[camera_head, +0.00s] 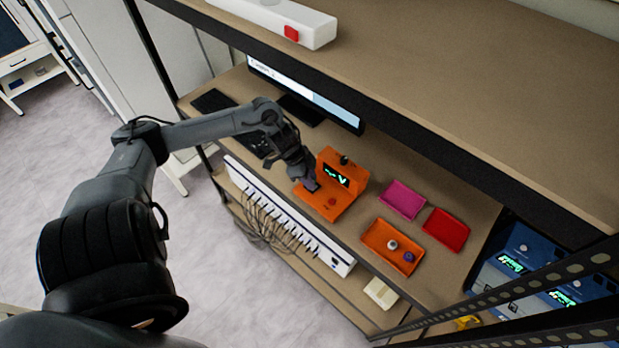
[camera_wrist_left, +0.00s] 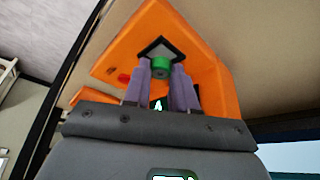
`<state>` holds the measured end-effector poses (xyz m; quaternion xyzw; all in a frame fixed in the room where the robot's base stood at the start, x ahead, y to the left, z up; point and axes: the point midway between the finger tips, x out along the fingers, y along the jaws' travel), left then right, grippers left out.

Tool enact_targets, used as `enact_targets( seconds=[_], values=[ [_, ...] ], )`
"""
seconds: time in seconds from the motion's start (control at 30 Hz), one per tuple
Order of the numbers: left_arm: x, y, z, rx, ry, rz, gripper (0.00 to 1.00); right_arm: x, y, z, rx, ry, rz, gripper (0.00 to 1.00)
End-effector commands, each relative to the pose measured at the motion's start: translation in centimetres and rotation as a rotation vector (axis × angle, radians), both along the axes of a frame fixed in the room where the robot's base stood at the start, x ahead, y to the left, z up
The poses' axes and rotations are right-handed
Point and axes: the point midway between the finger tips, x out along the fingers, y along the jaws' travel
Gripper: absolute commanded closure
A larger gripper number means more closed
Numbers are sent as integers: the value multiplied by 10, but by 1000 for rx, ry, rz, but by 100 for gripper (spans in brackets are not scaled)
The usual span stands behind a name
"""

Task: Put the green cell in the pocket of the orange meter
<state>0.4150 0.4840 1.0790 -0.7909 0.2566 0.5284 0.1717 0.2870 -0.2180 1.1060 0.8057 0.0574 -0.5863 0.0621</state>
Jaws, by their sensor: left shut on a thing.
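The orange meter (camera_head: 347,175) stands on the shelf near its front edge, with a lit display on its upright part and a red button on its base. It fills much of the left wrist view (camera_wrist_left: 125,50). My left gripper (camera_head: 310,183) is over the left part of the meter's base. In the left wrist view its two purple-grey fingers (camera_wrist_left: 161,78) are shut on the green cell (camera_wrist_left: 161,64). The cell is at the dark square pocket (camera_wrist_left: 160,47) with a pale middle. I cannot tell whether it is seated in it. My right gripper is not in view.
An orange tray (camera_head: 371,232) with a white and a purple piece stands right of the meter. A magenta tray (camera_head: 402,200) and a red tray (camera_head: 446,228) lie behind it. A monitor (camera_head: 335,110) and a keyboard (camera_head: 214,101) are at the back left. The upper shelf (camera_head: 480,80) overhangs the rear.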

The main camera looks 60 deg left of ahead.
Motion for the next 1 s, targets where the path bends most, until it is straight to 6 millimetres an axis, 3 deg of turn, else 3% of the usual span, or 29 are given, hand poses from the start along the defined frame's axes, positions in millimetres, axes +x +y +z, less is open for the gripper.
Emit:
enact_targets(
  seconds=[1.0],
  values=[
    [0, 0, 0, 0, 0, -1, 100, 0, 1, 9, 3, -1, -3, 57]
  ],
)
